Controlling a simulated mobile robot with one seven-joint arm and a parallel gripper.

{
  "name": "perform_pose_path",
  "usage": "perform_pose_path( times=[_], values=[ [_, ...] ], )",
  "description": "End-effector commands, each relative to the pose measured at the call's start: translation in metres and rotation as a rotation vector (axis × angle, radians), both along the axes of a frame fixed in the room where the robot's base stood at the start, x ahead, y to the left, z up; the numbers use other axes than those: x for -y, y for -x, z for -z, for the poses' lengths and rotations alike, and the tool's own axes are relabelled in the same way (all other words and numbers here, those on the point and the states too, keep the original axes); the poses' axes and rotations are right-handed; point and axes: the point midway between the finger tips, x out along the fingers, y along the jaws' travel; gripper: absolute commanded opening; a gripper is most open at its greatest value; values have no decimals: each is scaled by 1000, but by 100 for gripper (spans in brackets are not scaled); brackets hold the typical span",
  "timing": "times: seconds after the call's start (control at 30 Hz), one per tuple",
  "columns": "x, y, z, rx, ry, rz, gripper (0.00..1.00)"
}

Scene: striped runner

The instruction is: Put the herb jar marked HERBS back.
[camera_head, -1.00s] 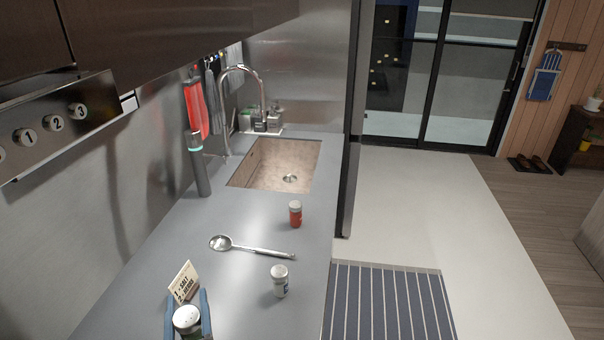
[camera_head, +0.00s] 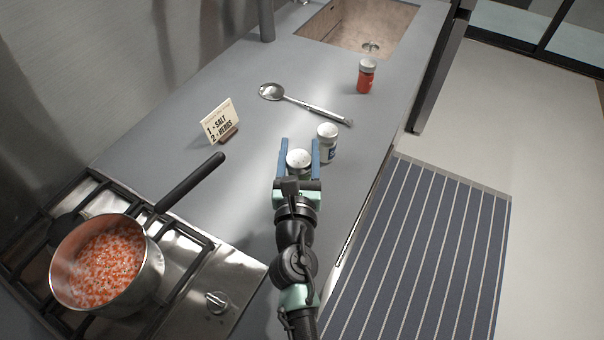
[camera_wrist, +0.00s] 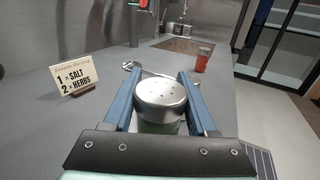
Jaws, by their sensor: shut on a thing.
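My gripper (camera_head: 300,143) is shut on a jar with a silver, holed lid (camera_head: 299,160), over the counter. The wrist view shows this lid (camera_wrist: 162,96) between the two blue fingers, with green contents below it. Its label is hidden, and I cannot tell if its base touches the counter. A white jar with a silver lid and blue mark (camera_head: 327,146) stands upright just right of my gripper. A red jar (camera_head: 366,77) stands farther back, near the sink. A card (camera_head: 221,122) reads "1 × SALT, 2 × HERBS"; it also shows in the wrist view (camera_wrist: 77,78).
A slotted spoon (camera_head: 305,104) lies behind the gripper. A pot (camera_head: 150,275) of red and white food sits on the stove at left, its handle reaching over the counter. The sink (camera_head: 350,22) is at the back. Counter between card and gripper is clear.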

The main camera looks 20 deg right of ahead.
Motion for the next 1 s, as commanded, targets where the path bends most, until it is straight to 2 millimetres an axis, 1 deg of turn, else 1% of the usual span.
perform_pose_path(
  times=[0.03,0.17,0.23,0.43,0.5,0.73,0.87,0.9,0.97,1.0],
  values=[
    [0,0,7,1,0,0,0],
    [0,0,11,1,0,0,0],
    [0,0,17,1,0,0,0],
    [0,0,44,1,0,1,0],
    [0,0,46,1,0,1,0],
    [0,0,44,2,1,0,0],
    [0,0,48,1,0,0,0],
    [0,0,49,1,0,1,59],
    [0,0,48,0,-1,1,70],
    [0,0,48,0,-1,1,77]
  ],
)
